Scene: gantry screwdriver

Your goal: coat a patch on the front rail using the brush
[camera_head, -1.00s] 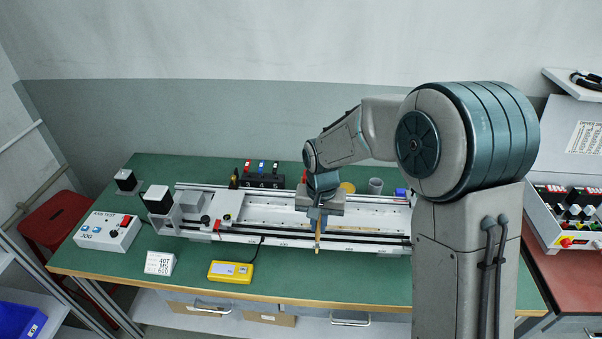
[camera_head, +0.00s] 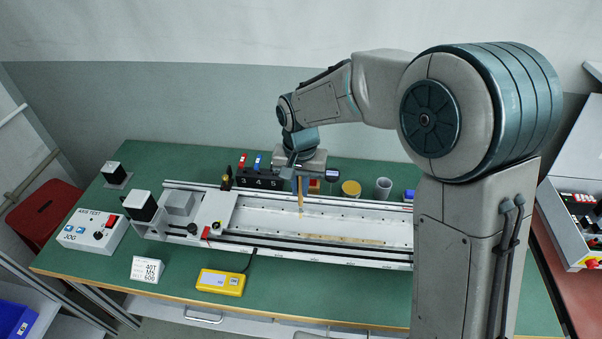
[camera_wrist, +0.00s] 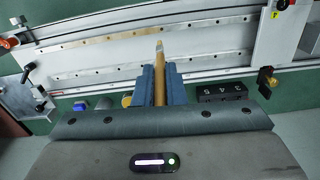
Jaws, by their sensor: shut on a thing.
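My gripper (camera_head: 300,186) is shut on the brush (camera_head: 300,204), which points tip down over the rear part of the white gantry bed. In the wrist view the brush (camera_wrist: 159,62) sticks out between my gripper's blue fingers (camera_wrist: 159,82), its pale tip pointing toward the front rail. The front rail (camera_head: 270,232) runs along the near side of the bed. A tan streak (camera_head: 345,239) lies along it, and the streak also shows in the wrist view (camera_wrist: 105,44). The brush appears apart from the front rail.
A yellow-topped pot (camera_head: 351,188) and a grey cup (camera_head: 383,188) stand behind the bed. The carriage (camera_head: 207,215) is at the bed's left. A yellow meter (camera_head: 221,282) lies in front.

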